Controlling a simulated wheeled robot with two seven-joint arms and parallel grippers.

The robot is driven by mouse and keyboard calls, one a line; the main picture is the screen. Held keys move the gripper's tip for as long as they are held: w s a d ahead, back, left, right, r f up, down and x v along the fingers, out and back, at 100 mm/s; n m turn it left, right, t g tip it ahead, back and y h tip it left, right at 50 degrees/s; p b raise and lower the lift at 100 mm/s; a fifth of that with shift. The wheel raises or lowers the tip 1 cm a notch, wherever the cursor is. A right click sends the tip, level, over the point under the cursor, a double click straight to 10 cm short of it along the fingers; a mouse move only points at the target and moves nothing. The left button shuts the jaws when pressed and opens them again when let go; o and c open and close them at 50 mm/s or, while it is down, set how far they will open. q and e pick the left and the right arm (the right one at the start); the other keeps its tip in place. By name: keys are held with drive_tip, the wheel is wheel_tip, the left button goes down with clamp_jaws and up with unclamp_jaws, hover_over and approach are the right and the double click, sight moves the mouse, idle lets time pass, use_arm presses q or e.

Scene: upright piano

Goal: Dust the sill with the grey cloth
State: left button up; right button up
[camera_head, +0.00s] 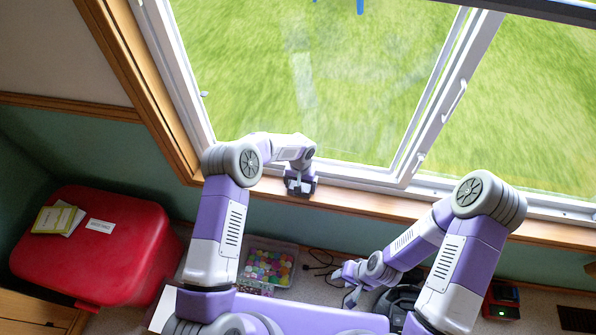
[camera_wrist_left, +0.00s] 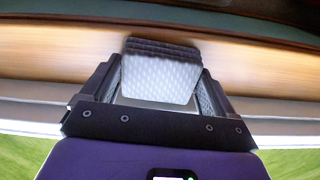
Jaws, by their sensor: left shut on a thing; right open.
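The wooden sill (camera_head: 375,203) runs along the bottom of the window; in the left wrist view, the wood (camera_wrist_left: 60,62) spans the upper part. My left gripper (camera_head: 300,188) is over the sill, near the window's left corner. In the left wrist view, my left gripper (camera_wrist_left: 160,95) is shut on the grey cloth (camera_wrist_left: 160,78), a folded, quilted-looking pad between the two fingers. The cloth's darker far edge lies against the wood, though I cannot tell whether it touches. My right gripper (camera_head: 344,286) is open and empty, below the sill and away from it.
White window frame (camera_head: 183,75) borders the sill. A red case (camera_head: 95,245) with booklets on it stands at the left. A clear bin of colourful pieces (camera_head: 268,265) and a dark cable (camera_head: 318,262) are on the floor below. The sill right of my left gripper is clear.

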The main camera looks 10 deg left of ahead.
use_arm(q)
drive_tip(key=shift+a+r, duration=0.2)
drive_tip(key=shift+a, duration=0.15)
drive_tip(key=shift+r+p, duration=0.45)
drive_tip(key=shift+r, duration=0.4)
drive_tip(key=shift+d+r+p, duration=0.1)
drive_tip(key=shift+r+p, duration=0.3)
drive_tip(key=shift+r, duration=0.25)
drive_tip(key=shift+r+p, duration=1.25)
drive_tip(key=shift+r, duration=1)
drive_tip(key=shift+s+f, duration=0.1)
